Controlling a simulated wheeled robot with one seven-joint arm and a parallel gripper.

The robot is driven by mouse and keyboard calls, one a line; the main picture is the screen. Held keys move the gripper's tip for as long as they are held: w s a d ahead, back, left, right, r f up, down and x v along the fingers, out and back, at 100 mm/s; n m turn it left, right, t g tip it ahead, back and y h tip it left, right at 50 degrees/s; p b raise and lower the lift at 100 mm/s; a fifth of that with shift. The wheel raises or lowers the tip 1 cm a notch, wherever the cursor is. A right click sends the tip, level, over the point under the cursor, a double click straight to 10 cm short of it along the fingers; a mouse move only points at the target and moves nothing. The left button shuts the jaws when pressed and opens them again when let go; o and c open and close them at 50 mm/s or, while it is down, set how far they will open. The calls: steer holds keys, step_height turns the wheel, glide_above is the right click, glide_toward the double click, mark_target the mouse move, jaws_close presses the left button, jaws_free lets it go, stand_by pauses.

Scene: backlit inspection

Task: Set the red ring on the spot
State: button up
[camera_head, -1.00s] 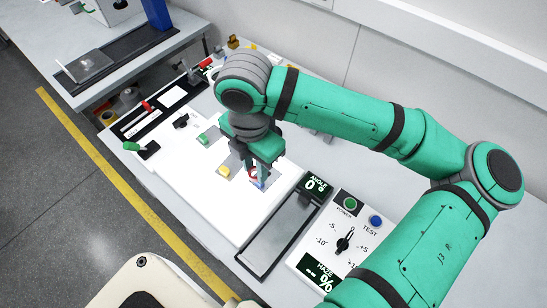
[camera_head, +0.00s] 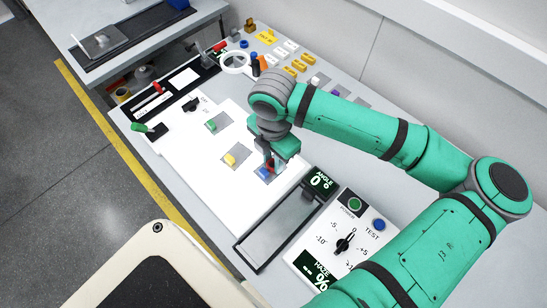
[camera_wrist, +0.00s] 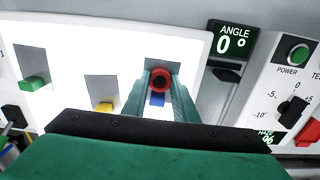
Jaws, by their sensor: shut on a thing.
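My gripper (camera_head: 270,161) is shut on the small red ring (camera_wrist: 160,79), which sits between the fingertips in the wrist view. In the head view the red ring (camera_head: 271,164) is partly hidden by the fingers. The ring is over a grey square patch (camera_wrist: 168,66) on the bright white panel, next to a blue block (camera_wrist: 157,99). The blue block also shows in the head view (camera_head: 265,172). I cannot tell whether the ring touches the panel. Which mark is the spot is not clear.
A yellow block (camera_head: 230,160) and a green block (camera_head: 211,125) stand on other grey patches of the lit panel (camera_head: 190,165). A dark framed track (camera_head: 275,228) and a control box (camera_head: 341,235) are to the right. Several small items lie behind.

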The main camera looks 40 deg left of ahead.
mark_target(273, 163)
steer(key=shift+f, duration=0.15)
steer(key=o, duration=1.1)
steer(key=shift+c, duration=0.2)
step_height(273, 163, up, 12)
steer(key=shift+r, duration=0.2)
